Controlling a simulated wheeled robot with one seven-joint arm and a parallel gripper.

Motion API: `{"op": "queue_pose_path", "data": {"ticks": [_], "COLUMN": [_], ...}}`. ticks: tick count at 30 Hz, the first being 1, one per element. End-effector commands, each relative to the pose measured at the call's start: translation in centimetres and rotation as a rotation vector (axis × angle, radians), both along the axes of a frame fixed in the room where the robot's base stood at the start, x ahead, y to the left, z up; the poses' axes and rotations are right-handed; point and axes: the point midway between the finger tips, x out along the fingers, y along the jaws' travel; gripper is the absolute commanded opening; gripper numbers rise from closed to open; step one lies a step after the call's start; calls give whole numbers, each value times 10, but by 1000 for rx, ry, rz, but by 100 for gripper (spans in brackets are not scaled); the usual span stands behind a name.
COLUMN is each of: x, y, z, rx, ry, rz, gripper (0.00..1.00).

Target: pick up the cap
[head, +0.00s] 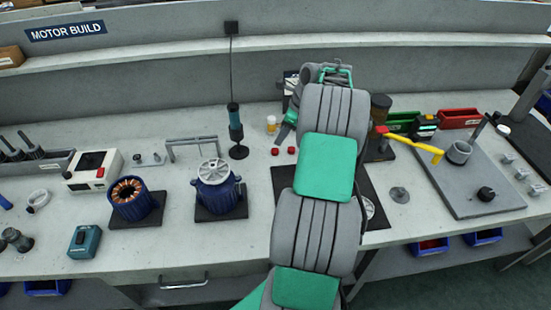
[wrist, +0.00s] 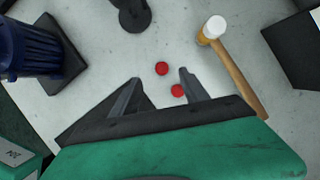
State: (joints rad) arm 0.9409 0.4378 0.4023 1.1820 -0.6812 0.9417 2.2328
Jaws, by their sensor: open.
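Two small red round pieces, which look like caps, lie on the light grey bench. In the wrist view one red cap (wrist: 161,68) lies ahead of the gap between my fingers. In the head view my arm hides most of the gripper.
A mallet (wrist: 236,76) with a wooden handle lies right of the caps. A black stand (head: 238,152) with a hanging driver and a blue motor housing (head: 215,190) are to the left. A grey plate (head: 450,180) with parts lies at right. Bare bench surrounds the caps.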

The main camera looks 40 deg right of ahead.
Motion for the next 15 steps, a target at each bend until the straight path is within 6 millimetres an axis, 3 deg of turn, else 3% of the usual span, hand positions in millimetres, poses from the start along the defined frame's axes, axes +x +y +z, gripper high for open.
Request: {"op": "queue_pose_path", "data": {"ticks": [3,11,15], "x": [-3,6,14], "y": [-13,-5,3], "z": [-17,-45,-69], "rx": [36,37,36], "ry": [8,10,10], "rz": [-80,-85,-83], "gripper": [53,53,53]}}
